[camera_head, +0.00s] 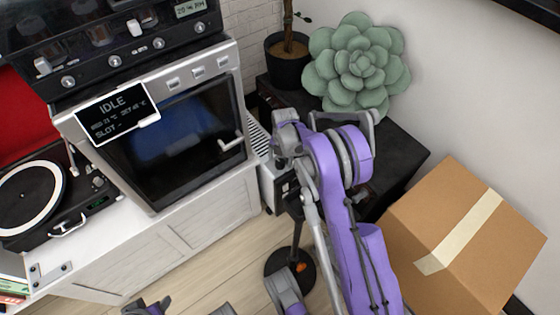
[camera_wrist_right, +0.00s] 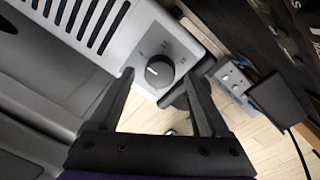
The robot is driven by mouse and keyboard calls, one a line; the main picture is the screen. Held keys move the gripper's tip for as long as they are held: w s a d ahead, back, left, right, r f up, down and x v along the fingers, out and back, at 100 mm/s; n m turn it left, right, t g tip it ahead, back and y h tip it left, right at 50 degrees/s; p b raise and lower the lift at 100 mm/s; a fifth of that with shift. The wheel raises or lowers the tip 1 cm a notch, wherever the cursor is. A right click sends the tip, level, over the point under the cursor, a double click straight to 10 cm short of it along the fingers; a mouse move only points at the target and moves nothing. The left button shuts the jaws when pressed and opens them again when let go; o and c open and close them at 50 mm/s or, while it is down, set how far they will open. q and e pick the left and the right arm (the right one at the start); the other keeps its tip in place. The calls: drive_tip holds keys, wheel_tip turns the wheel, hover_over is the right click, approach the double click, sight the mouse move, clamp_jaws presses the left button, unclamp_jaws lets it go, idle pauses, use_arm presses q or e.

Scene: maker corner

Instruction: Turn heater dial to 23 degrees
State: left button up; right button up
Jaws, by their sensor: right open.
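The heater (camera_head: 268,178) is a pale box with a slatted top, partly hidden behind my right arm in the head view. A dark piece, apparently my left gripper (camera_head: 148,307), shows at the bottom edge, cut off.
A black cabinet (camera_head: 398,160) bears a potted plant (camera_head: 288,70) and a green succulent (camera_head: 355,68). A cardboard box (camera_head: 500,230) stands at the right. An oven-like machine (camera_head: 190,135) and a turntable (camera_head: 28,198) are at the left.

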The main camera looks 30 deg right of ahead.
drive_tip(key=shift+f, duration=0.4)
drive_tip(key=shift+c, duration=0.3)
clamp_jaws()
